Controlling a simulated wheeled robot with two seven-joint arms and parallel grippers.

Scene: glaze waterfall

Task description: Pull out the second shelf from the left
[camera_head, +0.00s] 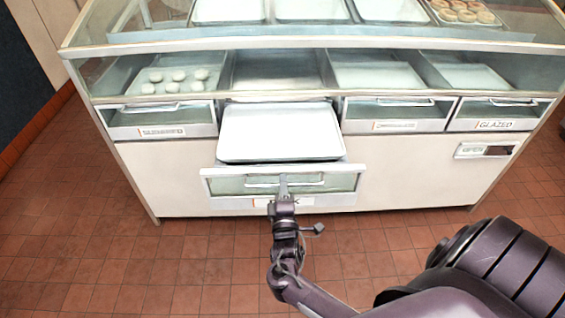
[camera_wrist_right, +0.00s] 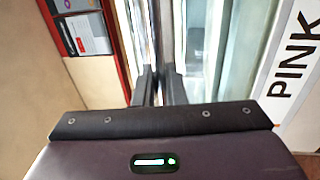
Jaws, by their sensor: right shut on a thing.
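The second shelf from the left (camera_head: 212,187) is a drawer standing well out from the white display case, with an empty white tray (camera_head: 280,135) on it. Its front has a bar handle and a label partly hidden by my gripper. My right gripper (camera_head: 283,184) is at the middle of that front, shut on the handle. In the right wrist view the fingers (camera_wrist_right: 157,88) close at the handle, beside the shelf front with a label reading PINK (camera_wrist_right: 292,75). My left gripper is not in view.
Other drawers stay in the case: one at the left (camera_head: 160,131), one right of the pulled shelf (camera_head: 395,126), and one labelled GLAZED (camera_head: 495,125). Trays and pastries (camera_head: 466,14) sit above under glass. The tiled floor (camera_head: 180,270) in front is clear.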

